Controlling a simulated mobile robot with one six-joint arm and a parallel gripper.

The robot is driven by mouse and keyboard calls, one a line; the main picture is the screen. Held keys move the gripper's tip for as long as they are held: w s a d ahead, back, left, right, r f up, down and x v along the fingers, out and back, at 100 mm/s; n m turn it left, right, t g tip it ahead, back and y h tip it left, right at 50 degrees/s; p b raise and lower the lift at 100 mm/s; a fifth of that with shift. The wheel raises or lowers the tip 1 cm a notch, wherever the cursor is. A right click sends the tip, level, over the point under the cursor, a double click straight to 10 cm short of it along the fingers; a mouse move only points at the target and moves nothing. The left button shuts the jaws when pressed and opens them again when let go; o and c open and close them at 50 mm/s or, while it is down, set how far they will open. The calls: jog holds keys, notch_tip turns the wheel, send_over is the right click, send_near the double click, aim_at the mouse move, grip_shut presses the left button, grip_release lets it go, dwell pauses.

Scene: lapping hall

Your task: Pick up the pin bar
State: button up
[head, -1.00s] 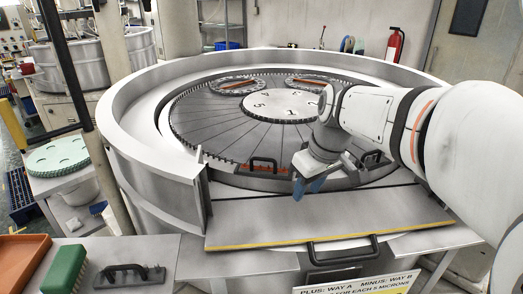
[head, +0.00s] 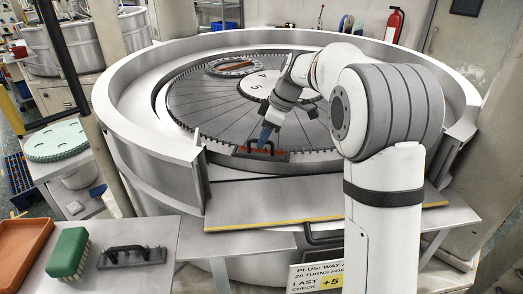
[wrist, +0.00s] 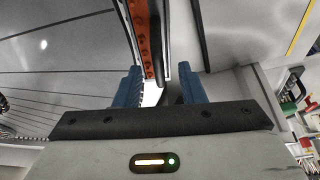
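A dark bar with a black bow handle and a red-orange strip (head: 262,151) sits at the near edge of the round machine plate. In the wrist view its orange strip with dark dots (wrist: 141,35) and dark handle (wrist: 165,40) run toward the gap between my fingers. My gripper (head: 267,136) is at this handle in the head view. In the wrist view its blue fingers (wrist: 162,82) are apart, with no visible grip on the handle. A similar dark bar with a handle and upright pins (head: 132,259) lies on the grey side table. I cannot tell which the task names.
The side table also holds a green brush (head: 69,252) and an orange tray (head: 22,248). The machine's high metal rim (head: 130,125) surrounds the plate. A shelf with a yellow edge (head: 280,205) lies in front. A green disc (head: 56,141) stands left.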

jog(key=shift+x, duration=1.5)
jog(key=shift+c, duration=0.3)
grip_shut()
jog(key=shift+r, duration=0.1)
